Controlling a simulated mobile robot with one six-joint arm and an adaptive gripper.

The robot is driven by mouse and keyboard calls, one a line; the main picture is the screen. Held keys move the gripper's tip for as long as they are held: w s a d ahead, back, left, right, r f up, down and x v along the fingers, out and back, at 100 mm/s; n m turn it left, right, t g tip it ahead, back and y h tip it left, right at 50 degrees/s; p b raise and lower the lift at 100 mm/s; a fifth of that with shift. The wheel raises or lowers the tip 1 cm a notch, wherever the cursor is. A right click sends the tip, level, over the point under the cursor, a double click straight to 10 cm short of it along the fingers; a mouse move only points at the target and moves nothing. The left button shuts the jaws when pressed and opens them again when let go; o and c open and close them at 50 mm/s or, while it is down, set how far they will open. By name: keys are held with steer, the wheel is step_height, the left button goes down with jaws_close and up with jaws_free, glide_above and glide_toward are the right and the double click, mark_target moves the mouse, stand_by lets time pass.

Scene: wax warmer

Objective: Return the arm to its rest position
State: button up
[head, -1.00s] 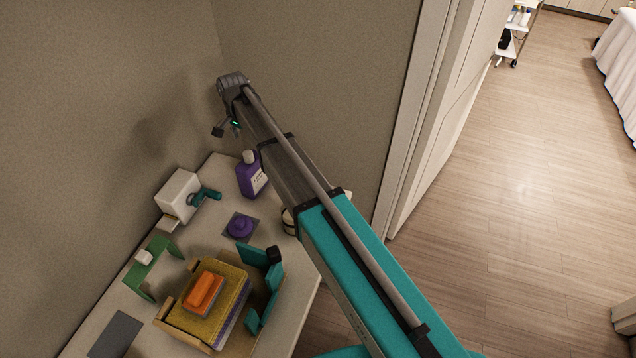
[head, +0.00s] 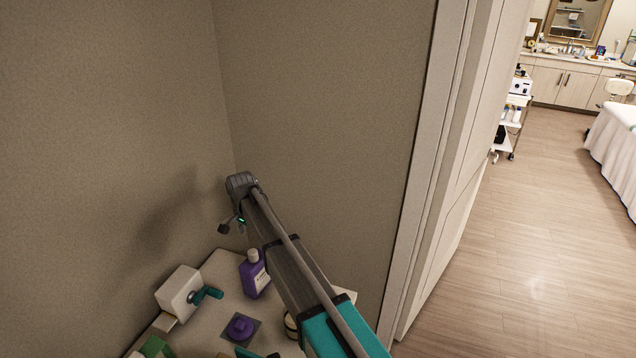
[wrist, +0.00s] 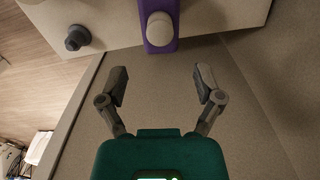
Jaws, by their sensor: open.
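My arm (head: 300,285) reaches from the bottom of the head view toward the wall corner, over the counter. My gripper shows in the wrist view (wrist: 161,88) with its two fingers spread wide and nothing between them. In the head view the gripper is small and partly hidden behind the arm's end. A purple bottle with a pale cap (head: 254,277) stands on the counter below the arm's end. It also shows at the top of the wrist view (wrist: 160,30), apart from the fingers.
The counter (head: 215,268) carries a white box with a teal handle (head: 181,291), a purple knobbed item on a dark square (head: 240,327) and a green bracket (head: 155,347). Walls close in behind and left. A door frame (head: 418,190) stands right of the arm; open floor (head: 530,220) lies beyond.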

steer(key=s+d+f+n+b, duration=0.2)
steer(key=s+d+f+b, duration=0.2)
steer(key=s+d, duration=0.3)
steer(key=s+d+f+n+b, duration=0.2)
steer(key=s+d, duration=0.6)
steer(key=d, duration=1)
steer(key=s+d+f+n+b, duration=0.2)
steer(key=s+d+f+b, duration=0.5)
steer(key=d, duration=0.5)
steer(key=shift+s+d, duration=0.15)
